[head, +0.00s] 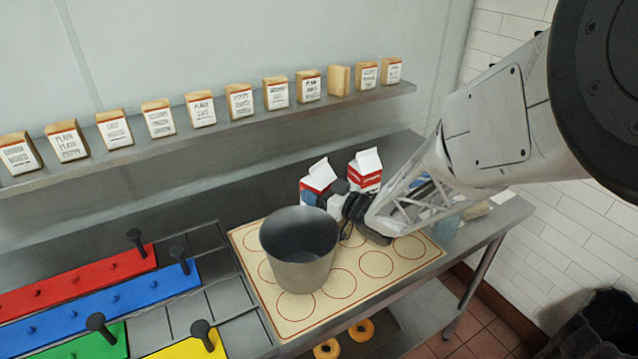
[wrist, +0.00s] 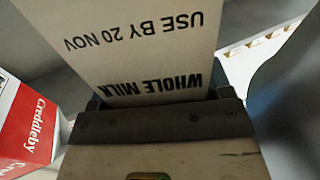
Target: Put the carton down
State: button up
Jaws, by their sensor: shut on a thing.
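My gripper (head: 338,200) is shut on a red and white milk carton (head: 318,177), the left one of two in the head view. In the wrist view the held carton (wrist: 135,45) fills the middle, its white face reading "WHOLE MILK" and "USE BY 20 NOV" upside down. The carton looks about upright. Its base is hidden behind the kettle and gripper, so I cannot tell whether it touches the surface. A second red and white carton (head: 366,170) stands just behind and to the right; it also shows at the left of the wrist view (wrist: 25,125).
A grey kettle-like pot (head: 300,265) stands close in front on a cream mat with printed circles (head: 270,307). Coloured peg strips (head: 135,302) lie to the left. A shelf (head: 225,130) with several labelled blocks runs behind. The mat's front right has free room.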

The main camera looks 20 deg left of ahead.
jog(key=shift+f, duration=0.55)
jog(key=shift+f, duration=0.15)
jog(key=o, duration=1.3)
jog(key=shift+o, duration=0.2)
jog(key=v, duration=1.2)
jog(key=shift+w, duration=0.1)
